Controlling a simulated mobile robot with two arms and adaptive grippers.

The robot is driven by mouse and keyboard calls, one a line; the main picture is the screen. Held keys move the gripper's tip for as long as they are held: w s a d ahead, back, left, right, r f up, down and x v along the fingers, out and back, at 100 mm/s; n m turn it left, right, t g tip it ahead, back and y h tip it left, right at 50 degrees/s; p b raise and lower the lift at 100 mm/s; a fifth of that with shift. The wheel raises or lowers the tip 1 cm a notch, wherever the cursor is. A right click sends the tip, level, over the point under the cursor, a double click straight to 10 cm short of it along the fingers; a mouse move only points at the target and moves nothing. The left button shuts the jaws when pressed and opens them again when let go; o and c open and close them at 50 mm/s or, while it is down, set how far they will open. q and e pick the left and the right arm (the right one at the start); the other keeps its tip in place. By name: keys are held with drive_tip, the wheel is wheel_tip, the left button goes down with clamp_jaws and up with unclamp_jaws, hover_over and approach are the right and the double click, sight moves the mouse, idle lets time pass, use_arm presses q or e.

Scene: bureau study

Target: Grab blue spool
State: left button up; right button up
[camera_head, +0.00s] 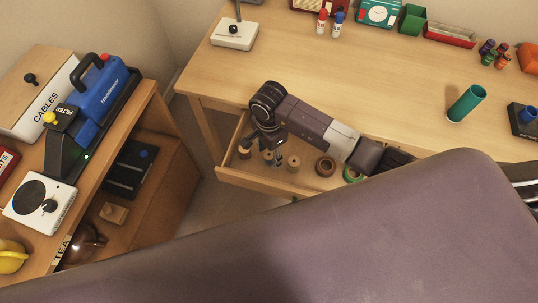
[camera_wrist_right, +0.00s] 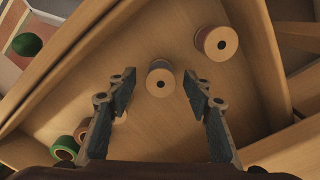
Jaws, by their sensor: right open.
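In the right wrist view a wooden spool (camera_wrist_right: 160,82) with greyish-blue thread lies end-up between the two fingertips of my right gripper (camera_wrist_right: 158,82), with a gap on both sides. It looks like the blue spool, though little thread shows. My right gripper (camera_head: 266,140) is open and points down into the open desk drawer (camera_head: 228,176) in the head view. Several spools lie there below and beside it, including a pale-topped one (camera_head: 293,163); the gripper partly covers this area. My left gripper is not in view.
A dark-red spool (camera_wrist_right: 216,43) stands near the drawer wall. A green tape roll (camera_wrist_right: 65,147) and a brown roll (camera_head: 325,167) are also in the drawer. The desk top (camera_head: 320,65) lies close above the drawer. A cabinet (camera_head: 165,170) stands to the left.

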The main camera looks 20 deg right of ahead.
drive_tip(key=shift+w+f, duration=0.1)
drive_tip(key=shift+f, duration=0.7)
drive_tip(key=shift+c, duration=0.4)
drive_tip(key=c, duration=1)
drive_tip(key=shift+o, duration=0.2)
drive_tip(key=shift+r, duration=0.1)
